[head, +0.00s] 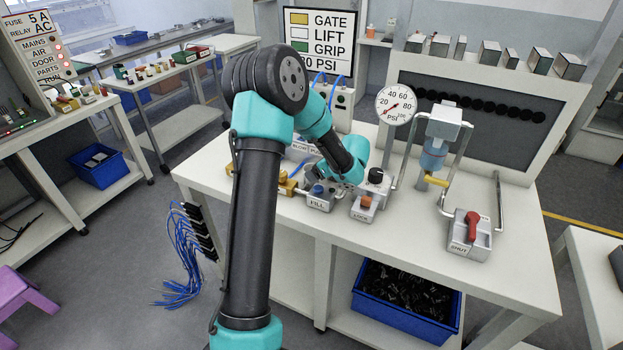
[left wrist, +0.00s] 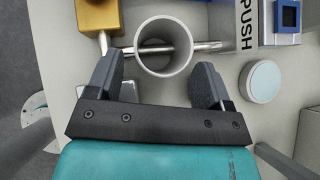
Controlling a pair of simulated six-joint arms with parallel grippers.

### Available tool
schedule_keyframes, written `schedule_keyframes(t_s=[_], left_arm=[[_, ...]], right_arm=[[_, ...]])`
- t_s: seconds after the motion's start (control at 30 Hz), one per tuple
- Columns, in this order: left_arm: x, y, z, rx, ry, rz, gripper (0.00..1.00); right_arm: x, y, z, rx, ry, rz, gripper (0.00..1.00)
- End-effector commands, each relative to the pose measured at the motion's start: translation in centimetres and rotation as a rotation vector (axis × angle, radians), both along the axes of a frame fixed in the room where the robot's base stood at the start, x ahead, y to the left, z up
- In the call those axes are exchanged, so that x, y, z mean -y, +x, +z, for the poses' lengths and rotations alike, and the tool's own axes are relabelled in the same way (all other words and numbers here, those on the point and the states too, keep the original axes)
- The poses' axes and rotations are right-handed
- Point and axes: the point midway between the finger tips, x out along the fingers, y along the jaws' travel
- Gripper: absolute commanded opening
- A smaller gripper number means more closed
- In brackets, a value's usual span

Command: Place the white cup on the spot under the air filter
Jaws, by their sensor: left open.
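The white cup (left wrist: 165,72) shows from above in the left wrist view, with its round mouth open toward the camera. My left gripper (left wrist: 160,64) is open, with one finger on each side of the cup's near part and a gap to each. In the head view my arm hides the cup and the fingers. The air filter (head: 435,155) has a blue bowl under a grey head and hangs from the bent pipework on the white bench. A yellow part (head: 436,181) sits just below it. I cannot make out a marked spot there.
A silver rod (left wrist: 212,46) and a brass block (left wrist: 98,14) lie close to the cup. A pale round disc (left wrist: 264,81) is to its right. A pressure gauge (head: 396,104), a lock valve (head: 366,203) and a red-handled shut valve (head: 471,235) stand on the bench (head: 400,255).

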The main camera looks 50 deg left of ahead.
Motion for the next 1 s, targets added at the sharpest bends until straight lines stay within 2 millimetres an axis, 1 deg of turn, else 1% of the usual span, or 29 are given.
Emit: schedule_keyframes(t_s=[0.1, 0.27, 0.77, 0.83, 1.0], left_arm=[[-1.4, 0.0, -1.3, -0.001, -0.001, 0.001, 0.74], [-2.5, -0.2, -2.4, -0.001, 0.0, 0.001, 0.74], [-2.7, -0.2, -2.6, 0.0, 0.0, 0.0, 0.74], [-2.7, -0.2, -2.6, 0.0, 0.0, 0.0, 0.7], [-2.7, -0.2, -2.6, 0.0, 0.0, 0.0, 0.54]], right_arm=[[0.0, 0.0, 0.0, 0.0, 0.0, 0.0, 0.43], [0.0, 0.0, 0.0, 0.0, 0.0, 0.0, 0.43], [0.0, 0.0, 0.0, 0.0, 0.0, 0.0, 0.43], [0.0, 0.0, 0.0, 0.0, 0.0, 0.0, 0.43], [0.0, 0.0, 0.0, 0.0, 0.0, 0.0, 0.43]])
